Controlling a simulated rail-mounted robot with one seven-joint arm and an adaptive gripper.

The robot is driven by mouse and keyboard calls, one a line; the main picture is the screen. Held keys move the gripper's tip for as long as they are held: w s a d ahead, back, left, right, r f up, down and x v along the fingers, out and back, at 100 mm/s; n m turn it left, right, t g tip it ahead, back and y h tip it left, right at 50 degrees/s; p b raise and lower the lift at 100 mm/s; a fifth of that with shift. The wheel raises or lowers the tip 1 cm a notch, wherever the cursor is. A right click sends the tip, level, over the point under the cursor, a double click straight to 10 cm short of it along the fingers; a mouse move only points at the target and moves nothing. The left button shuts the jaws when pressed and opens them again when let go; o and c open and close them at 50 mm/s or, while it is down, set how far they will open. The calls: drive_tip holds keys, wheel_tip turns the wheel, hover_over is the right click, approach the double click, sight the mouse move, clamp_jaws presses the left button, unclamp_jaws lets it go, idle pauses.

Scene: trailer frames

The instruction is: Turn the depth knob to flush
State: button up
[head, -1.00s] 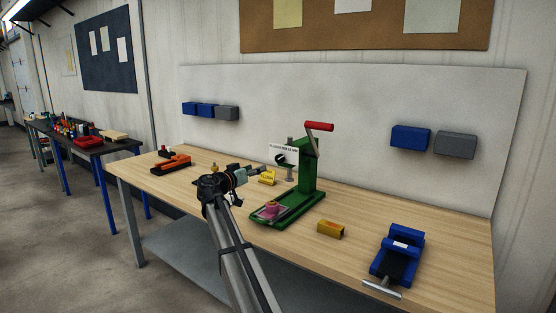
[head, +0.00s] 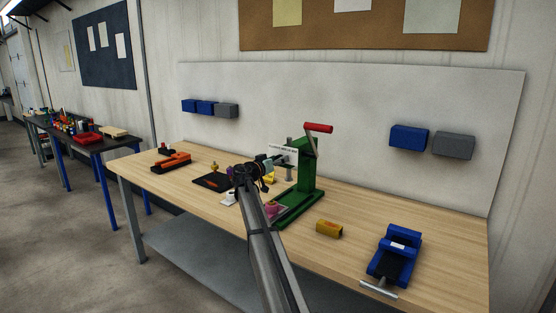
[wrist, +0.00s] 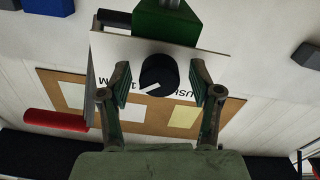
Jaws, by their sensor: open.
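The black depth knob (wrist: 158,72) sits on a white label plate (wrist: 104,58) with partly hidden lettering, seen upside down in the wrist view. A white pointer line on the knob is slanted. The plate is on the green press (head: 308,175), which stands on the bench. My gripper (wrist: 160,76) is open, with one finger on each side of the knob and a visible gap at both sides. How deep the fingertips reach over the knob is unclear. In the head view my gripper (head: 279,161) is at the plate and hides the knob.
The press has a red lever handle (head: 318,128).

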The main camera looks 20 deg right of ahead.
drive_tip(key=c, duration=1.1)
drive_tip(key=shift+c, duration=0.2)
drive_tip(key=shift+f+n+b, duration=0.1)
drive_tip(key=shift+n+b, duration=0.3)
drive_tip(key=shift+b, duration=0.1)
drive_tip(key=n+b, duration=0.2)
drive_tip(key=n, duration=0.1)
drive_tip(key=shift+n+b, duration=0.3)
drive_tip(key=shift+b, duration=0.05)
drive_tip(key=n+b, duration=0.1)
drive_tip(key=n, duration=0.4)
drive_tip(key=shift+n, duration=0.3)
drive_tip(key=n+p, duration=0.1)
drive_tip(key=n, duration=0.4)
drive_tip(key=shift+w+n+p, duration=0.1)
drive_tip(key=shift+n+p, duration=0.9)
drive_tip(key=shift+n, duration=1.6)
